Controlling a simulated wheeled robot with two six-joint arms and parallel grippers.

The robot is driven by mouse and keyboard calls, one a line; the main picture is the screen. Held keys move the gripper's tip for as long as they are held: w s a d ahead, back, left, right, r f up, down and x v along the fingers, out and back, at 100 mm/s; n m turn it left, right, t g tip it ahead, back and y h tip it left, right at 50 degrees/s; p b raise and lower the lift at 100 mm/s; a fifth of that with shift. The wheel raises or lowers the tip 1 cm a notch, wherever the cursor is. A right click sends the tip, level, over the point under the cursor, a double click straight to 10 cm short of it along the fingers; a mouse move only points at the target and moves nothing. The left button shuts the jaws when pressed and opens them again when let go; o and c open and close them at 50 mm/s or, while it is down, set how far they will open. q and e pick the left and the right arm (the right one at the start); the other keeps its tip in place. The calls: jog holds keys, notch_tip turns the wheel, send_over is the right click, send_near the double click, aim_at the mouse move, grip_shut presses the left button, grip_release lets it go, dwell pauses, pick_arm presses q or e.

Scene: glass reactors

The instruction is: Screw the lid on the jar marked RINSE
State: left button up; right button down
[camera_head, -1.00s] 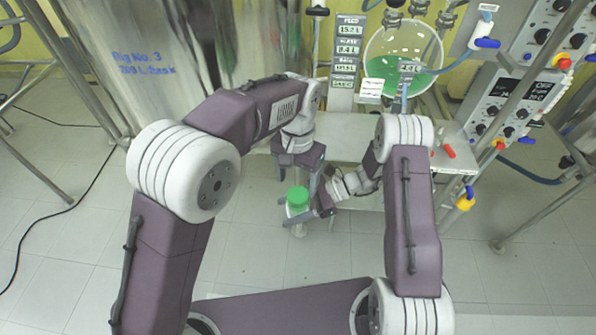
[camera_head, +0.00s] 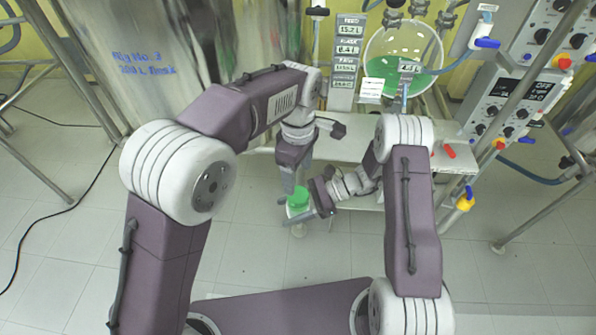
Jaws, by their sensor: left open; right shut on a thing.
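A small pale jar (camera_head: 295,211) with a green lid (camera_head: 298,197) at its top is held in the air in front of the white bench, at the middle of the view. No marking on the jar can be read, and I cannot tell how tightly the lid sits. My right gripper (camera_head: 302,211) comes from the right and is shut on the jar. My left gripper (camera_head: 289,188) is open and points down just above and beside the lid. Its fingers overlap the lid in the view, so whether they touch it is unclear.
The white bench (camera_head: 345,149) lies behind the grippers. A glass vessel with green liquid (camera_head: 398,72) and a display column (camera_head: 344,62) stand at the back. Control boxes (camera_head: 510,95) and metal poles are on the right. A large steel tank (camera_head: 150,45) is at back left.

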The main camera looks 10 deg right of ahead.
aim_at(298, 194)
pick_arm(q)
notch_tip(298, 194, down, 8)
dwell(0.5)
jog(key=c, duration=1.5)
jog(key=m, duration=0.3)
jog(key=shift+m, duration=0.4)
jog(key=m, duration=0.6)
jog(key=o, duration=1.6)
